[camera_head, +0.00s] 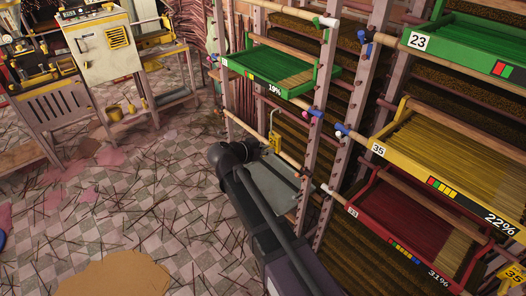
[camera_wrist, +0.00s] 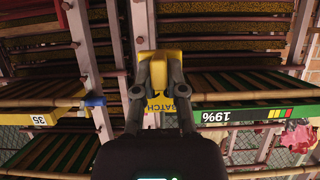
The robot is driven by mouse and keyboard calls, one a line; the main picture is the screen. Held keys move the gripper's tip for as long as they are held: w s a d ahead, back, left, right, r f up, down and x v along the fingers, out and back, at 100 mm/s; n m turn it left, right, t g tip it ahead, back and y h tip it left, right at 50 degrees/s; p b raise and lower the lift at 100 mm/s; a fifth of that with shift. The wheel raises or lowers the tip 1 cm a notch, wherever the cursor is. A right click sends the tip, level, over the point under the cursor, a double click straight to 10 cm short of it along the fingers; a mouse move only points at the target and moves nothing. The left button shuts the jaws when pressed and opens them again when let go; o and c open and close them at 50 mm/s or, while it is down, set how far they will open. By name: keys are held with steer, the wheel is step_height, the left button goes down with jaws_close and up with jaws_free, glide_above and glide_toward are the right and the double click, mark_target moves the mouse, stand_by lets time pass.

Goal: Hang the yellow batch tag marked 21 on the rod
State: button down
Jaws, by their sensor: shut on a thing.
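The yellow batch tag (camera_wrist: 160,103) is between the fingers of my gripper (camera_wrist: 160,90) in the wrist view. Part of the word BATCH and a digit 1 show on it; the fingers cover the rest. In the head view the tag (camera_head: 275,140) is a small upright yellow piece with a thin hooked top. It overlaps a wooden rod (camera_head: 243,124) below the green 19% tray. In the wrist view a rod (camera_wrist: 235,97) crosses behind the fingers. I cannot tell whether the tag touches the rod. My arm hides the fingertips in the head view.
The green 19% tray (camera_head: 262,74) sits above the tag. Rack posts (camera_head: 325,95) and pegs stand to the right, with yellow (camera_head: 430,155) and red (camera_head: 385,215) trays beyond. A grey panel (camera_head: 280,182) lies below the rod.

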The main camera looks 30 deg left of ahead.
steer(key=w+d+f+b, duration=0.2)
steer(key=w+d, duration=0.3)
steer(key=w, duration=0.6)
steer(key=shift+w+f, duration=0.15)
steer(key=shift+w, duration=0.25)
stand_by(1.2)
stand_by(0.5)
steer(key=c, duration=0.6)
jaws_free()
steer(key=o, duration=0.3)
steer(key=shift+s, duration=0.15)
